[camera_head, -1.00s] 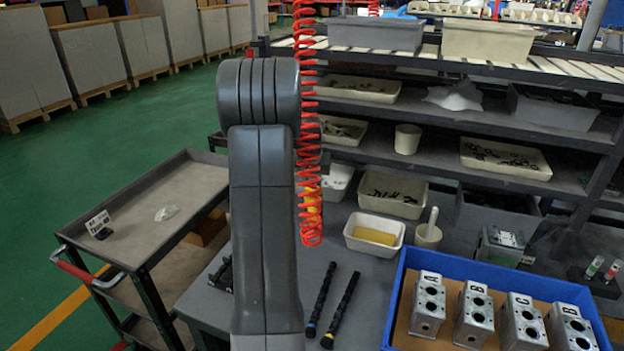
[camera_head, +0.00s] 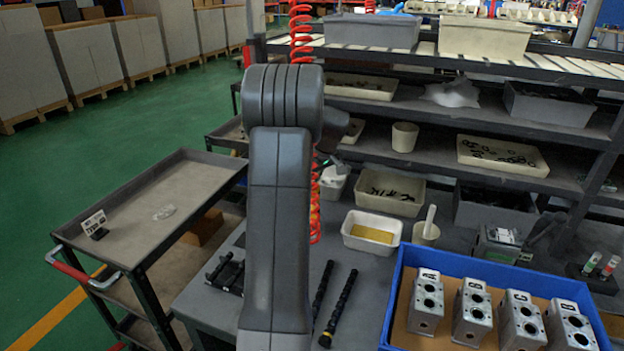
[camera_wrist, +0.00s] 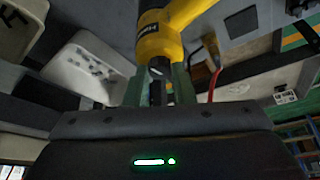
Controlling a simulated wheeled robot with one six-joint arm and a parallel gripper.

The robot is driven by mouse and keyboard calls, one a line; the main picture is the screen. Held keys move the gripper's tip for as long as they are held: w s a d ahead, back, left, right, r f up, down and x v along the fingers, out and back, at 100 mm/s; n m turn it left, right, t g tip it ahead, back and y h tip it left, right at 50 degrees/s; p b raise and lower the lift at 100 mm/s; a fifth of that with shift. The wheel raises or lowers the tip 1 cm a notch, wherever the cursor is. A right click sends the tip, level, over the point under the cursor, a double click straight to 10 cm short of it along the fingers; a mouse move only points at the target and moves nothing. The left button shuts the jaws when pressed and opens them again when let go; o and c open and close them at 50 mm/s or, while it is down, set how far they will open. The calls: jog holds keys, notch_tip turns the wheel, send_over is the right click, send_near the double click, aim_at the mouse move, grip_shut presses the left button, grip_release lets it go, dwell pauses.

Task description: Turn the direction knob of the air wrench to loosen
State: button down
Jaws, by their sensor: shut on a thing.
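The yellow air wrench (camera_wrist: 163,32) shows large at the top of the wrist view, with a dark end pointing toward my gripper. My gripper (camera_wrist: 160,82) has green fingers standing on both sides of that dark end, and it is shut on the wrench. The direction knob cannot be made out apart from the dark end, so its setting cannot be read. In the head view my own arm hides the gripper and most of the wrench. The red coiled hose (camera_head: 301,32) hangs behind my arm.
The workbench holds a blue tray (camera_head: 393,318) with several metal valve blocks (camera_head: 472,312), two black rods (camera_head: 338,308) and small bins (camera_head: 372,233). A shelf rack (camera_head: 470,130) stands behind. A grey cart (camera_head: 150,210) is at the left, with open green floor beyond.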

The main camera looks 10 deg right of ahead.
jog(key=shift+d+n, duration=0.1)
jog(key=shift+n, duration=0.5)
jog(key=shift+g, duration=0.3)
jog(key=c, duration=1.2)
grip_release()
jog(key=shift+y, duration=0.3)
jog(key=b+v, duration=0.1)
jog(key=v, duration=1.2)
jog(key=shift+s+r, duration=0.15)
jog(key=shift+r, duration=0.25)
jog(key=x, duration=1.4)
jog(key=shift+d+p, duration=0.1)
jog(key=shift+p, duration=0.3)
